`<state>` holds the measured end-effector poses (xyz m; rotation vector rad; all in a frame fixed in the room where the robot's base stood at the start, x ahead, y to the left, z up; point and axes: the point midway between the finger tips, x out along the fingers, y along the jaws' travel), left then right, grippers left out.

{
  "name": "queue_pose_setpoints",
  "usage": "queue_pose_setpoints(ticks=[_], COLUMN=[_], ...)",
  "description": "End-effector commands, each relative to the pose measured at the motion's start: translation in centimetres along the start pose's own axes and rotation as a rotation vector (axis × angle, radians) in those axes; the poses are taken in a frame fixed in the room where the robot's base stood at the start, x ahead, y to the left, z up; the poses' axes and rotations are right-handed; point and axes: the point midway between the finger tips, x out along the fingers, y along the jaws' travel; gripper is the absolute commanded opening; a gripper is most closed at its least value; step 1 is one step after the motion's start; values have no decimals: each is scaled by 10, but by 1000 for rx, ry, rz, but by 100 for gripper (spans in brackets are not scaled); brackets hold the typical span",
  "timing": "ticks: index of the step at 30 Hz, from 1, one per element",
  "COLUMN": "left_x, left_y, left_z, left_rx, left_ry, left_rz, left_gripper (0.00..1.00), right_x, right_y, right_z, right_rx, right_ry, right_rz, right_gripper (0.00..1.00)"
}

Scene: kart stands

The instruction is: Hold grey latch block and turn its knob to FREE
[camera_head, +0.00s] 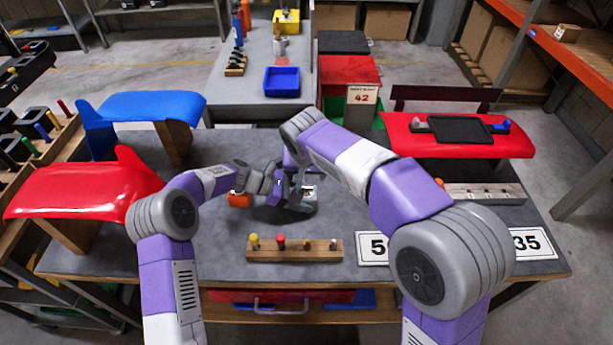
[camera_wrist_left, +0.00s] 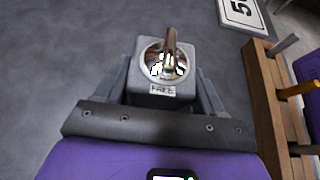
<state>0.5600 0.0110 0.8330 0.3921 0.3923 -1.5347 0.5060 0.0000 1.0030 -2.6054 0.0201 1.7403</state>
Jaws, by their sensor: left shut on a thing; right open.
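The grey latch block (camera_head: 307,207) is on the grey table in the head view, at the end of my left arm. My left gripper (camera_head: 290,200) is shut on it. In the left wrist view the block (camera_wrist_left: 165,95) sits between the two fingers, with a shiny round knob (camera_wrist_left: 166,64) on top. The knob's raised bar points toward the top of that picture, away from the FREE label (camera_wrist_left: 162,90) on the near edge. My right gripper (camera_head: 297,178) is open just above the block, partly hidden by its own arm. I cannot tell whether it touches the knob.
A wooden rack (camera_head: 294,249) with coloured pegs stands in front of the block. An orange object (camera_head: 238,200) is beside my left wrist. Red (camera_head: 85,190) and blue (camera_head: 150,104) panels stand left. Number signs (camera_head: 374,248) lie right.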

Motion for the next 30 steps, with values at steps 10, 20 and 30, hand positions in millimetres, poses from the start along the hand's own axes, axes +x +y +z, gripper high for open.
queue_pose_setpoints(ticks=[10, 20, 30], left_x=[0, 0, -8], left_y=[0, 0, 1], left_z=[0, 0, 0], left_rx=[0, 0, 1], left_ry=[-1, -1, 0], left_rz=[0, 0, 2], left_gripper=[51, 98, 98], right_x=[-4, -4, -4], right_y=[0, 0, 0], right_z=[0, 0, 0], right_rx=[0, 0, 0], right_ry=[0, 0, 0], right_rz=[0, 0, 0], right_gripper=[68, 68, 68])
